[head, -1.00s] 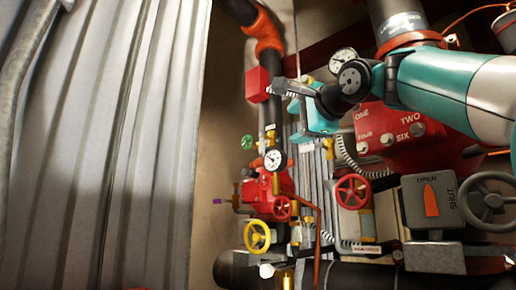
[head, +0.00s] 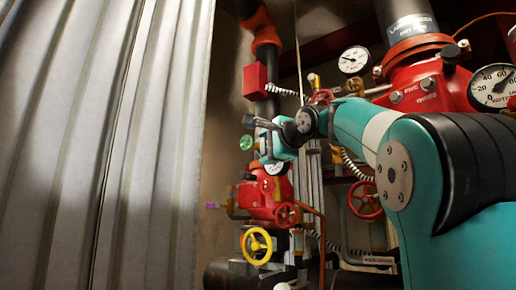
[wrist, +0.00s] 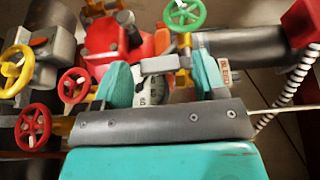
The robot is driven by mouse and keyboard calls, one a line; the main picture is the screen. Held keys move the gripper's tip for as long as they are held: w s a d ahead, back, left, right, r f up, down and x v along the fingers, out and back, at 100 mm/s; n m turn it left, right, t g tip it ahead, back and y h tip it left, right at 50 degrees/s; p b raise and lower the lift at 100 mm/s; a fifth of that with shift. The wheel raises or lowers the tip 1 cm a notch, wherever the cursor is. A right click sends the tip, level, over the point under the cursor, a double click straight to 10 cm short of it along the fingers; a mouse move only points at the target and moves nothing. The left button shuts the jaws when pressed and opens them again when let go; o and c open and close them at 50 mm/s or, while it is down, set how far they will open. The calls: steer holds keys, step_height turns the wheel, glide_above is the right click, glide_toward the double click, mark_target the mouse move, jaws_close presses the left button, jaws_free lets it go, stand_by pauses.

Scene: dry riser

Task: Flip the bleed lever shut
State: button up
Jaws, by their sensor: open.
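In the wrist view, a short grey lever (wrist: 160,64) lies crosswise between my fingertips, beside a yellow fitting (wrist: 184,77). A small white tag (wrist: 225,72), seemingly lettered "BLEED", hangs just right of it, so I take this as the bleed lever. My gripper (wrist: 162,70) is open, with one teal finger on each side of the lever. I cannot tell whether either finger touches it. In the head view my gripper (head: 274,148) is in front of the pipework, above the red valve body (head: 268,192), and hides the lever.
A green handwheel (wrist: 185,14) is close beyond the fingers. Red handwheels (wrist: 74,85) and a yellow handwheel (wrist: 15,70) stand at the left. A red box (head: 255,82) with a ribbed conduit is above. Corrugated metal sheeting (head: 100,140) fills the left of the head view.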

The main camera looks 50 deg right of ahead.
steer(key=shift+c, duration=0.2)
steer(key=c, duration=0.9)
steer(key=shift+r+p, duration=0.15)
steer(key=shift+p, duration=0.35)
steer(key=p, duration=0.2)
steer(key=r+g+p, duration=0.1)
steer(key=shift+s+n+g+p, duration=0.2)
steer(key=shift+n+g+p, duration=0.1)
steer(key=shift+p, duration=0.1)
steer(key=g+p, duration=0.1)
steer(key=p, duration=0.1)
steer(key=g+p, duration=0.1)
steer(key=p, duration=0.2)
steer(key=shift+s+r+n+y, duration=0.35)
steer(key=shift+n+y, duration=0.05)
steer(key=shift+s+r+n+g+p, duration=0.15)
steer(key=shift+n+g+p, duration=0.1)
steer(key=shift+g+p, duration=0.9)
steer(key=shift+s+r+n+g+p, duration=0.15)
steer(key=shift+g+p, duration=0.55)
steer(key=shift+p, duration=0.7)
steer(key=shift+s+n+g+p, duration=0.15)
steer(key=shift+n+g+p, duration=0.15)
steer(key=shift+g+p, duration=0.85)
steer(key=shift+d, duration=0.1)
